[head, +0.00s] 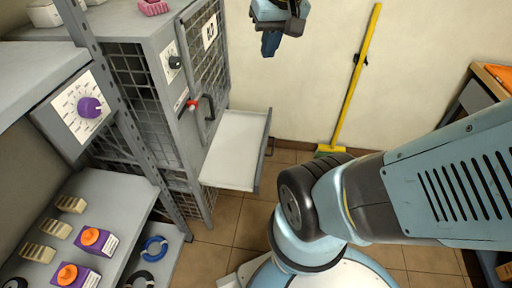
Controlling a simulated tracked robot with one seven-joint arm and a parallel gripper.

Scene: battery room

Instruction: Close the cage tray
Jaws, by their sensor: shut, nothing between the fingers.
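The cage (150,90) is a grey mesh cabinet at the left of the head view. Its tray (236,146) is pale, flat and empty, and sticks out from the front of the cage below the mesh door (201,60). The tray is pulled out. My gripper (270,45) is at the top of the view, in the air in front of the back wall. It points down, apart from the tray, and is shut and empty. My arm's wrist hides part of the gripper's upper end.
A shelf (120,192) at the left holds purple-and-orange boxes (92,240) and beige blocks. A yellow broom (357,75) leans on the back wall. A wooden-edged bench (491,80) stands at the right. Tiled floor (240,228) is open below the tray.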

